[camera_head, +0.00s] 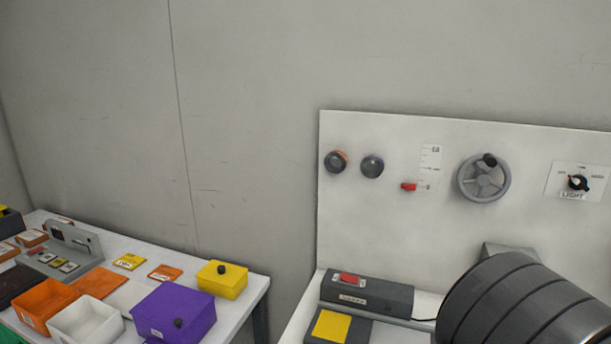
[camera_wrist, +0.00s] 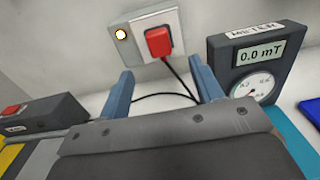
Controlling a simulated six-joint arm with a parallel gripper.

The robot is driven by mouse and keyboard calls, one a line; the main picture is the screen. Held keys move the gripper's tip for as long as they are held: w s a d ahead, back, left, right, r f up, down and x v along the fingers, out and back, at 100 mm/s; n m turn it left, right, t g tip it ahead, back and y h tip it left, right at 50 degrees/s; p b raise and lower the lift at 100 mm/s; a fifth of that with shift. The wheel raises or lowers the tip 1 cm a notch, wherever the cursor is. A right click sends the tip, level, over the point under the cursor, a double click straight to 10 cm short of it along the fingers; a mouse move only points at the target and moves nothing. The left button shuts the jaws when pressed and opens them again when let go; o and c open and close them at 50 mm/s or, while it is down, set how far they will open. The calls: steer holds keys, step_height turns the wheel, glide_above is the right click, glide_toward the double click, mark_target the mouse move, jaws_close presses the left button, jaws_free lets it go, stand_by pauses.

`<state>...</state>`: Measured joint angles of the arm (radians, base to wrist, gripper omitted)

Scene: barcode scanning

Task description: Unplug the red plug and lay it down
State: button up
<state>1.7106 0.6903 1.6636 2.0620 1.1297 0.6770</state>
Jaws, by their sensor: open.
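The red plug (camera_wrist: 158,42) sits in a pale wall socket plate (camera_wrist: 176,20) in the wrist view. A dark cable runs down from the plug and curves behind my gripper's fingers. A round lamp (camera_wrist: 120,34) glows on the plate, left of the plug. My gripper (camera_wrist: 163,80) is open, with its two blue fingers spread apart and nothing between them. The fingertips are below the plug in the picture, one to each side, and do not appear to touch it. In the head view the plug and my gripper's fingers cannot be seen; my arm fills the lower right.
A meter (camera_wrist: 262,62) reading 0.0 mT stands close right of my gripper. A dark box with a red switch (camera_head: 349,280) and a yellow pad (camera_head: 329,325) are on the left. A white panel (camera_head: 400,220) carries a handwheel (camera_head: 484,178) and knobs. A side table holds several bins.

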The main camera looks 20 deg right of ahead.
steer(key=shift+w, duration=0.15)
steer(key=x, duration=0.8)
steer(key=shift+w+d, duration=0.25)
steer(key=shift+d, duration=0.05)
stand_by(0.8)
jaws_close()
steer(key=shift+v, duration=2.95)
